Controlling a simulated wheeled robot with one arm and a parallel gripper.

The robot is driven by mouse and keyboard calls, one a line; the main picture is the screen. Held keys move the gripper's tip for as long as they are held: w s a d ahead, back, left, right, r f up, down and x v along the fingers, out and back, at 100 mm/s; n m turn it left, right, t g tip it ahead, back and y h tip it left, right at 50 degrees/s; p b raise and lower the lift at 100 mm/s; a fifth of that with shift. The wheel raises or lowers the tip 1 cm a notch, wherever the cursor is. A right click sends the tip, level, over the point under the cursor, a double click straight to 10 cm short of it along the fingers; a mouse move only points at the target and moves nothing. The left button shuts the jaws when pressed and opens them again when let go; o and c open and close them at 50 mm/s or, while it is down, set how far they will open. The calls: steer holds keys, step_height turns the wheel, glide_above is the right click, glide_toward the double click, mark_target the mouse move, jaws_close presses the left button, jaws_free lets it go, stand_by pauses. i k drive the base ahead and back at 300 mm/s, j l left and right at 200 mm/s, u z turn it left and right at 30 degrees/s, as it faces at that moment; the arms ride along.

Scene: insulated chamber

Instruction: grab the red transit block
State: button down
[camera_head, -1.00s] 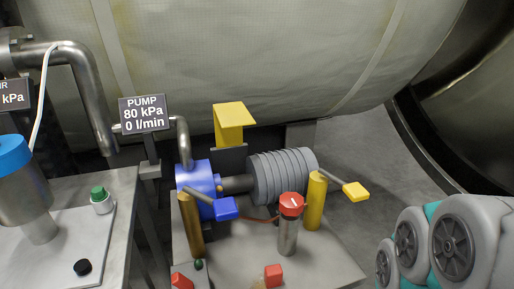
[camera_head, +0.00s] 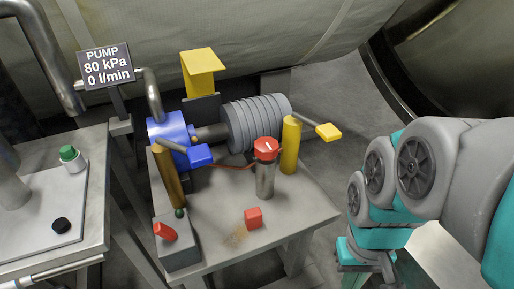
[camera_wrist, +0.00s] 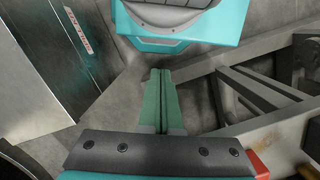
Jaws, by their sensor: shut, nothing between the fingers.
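A small red block (camera_head: 253,218) sits on the grey pump table (camera_head: 215,245), near its front edge, in the head view. It stands in front of a metal post with a red knob (camera_head: 265,150). My arm is at the right of the head view, with its end low beside the table's right side, apart from the block. In the wrist view my gripper (camera_wrist: 161,72) has its two green fingers together with nothing between them.
A blue and grey pump (camera_head: 258,122) stands at the back of the table. Yellow posts with blue (camera_head: 201,155) and yellow (camera_head: 329,131) handles flank it. The table's front right is clear.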

mark_target(253, 216)
steer(key=k+j+u, duration=0.1)
steer(key=k+j, duration=0.65)
steer(key=k+j+u, duration=0.1)
steer(key=k+j, duration=0.6)
steer(key=j, duration=0.15)
steer(key=i+j, duration=0.1)
steer(key=i, duration=0.15)
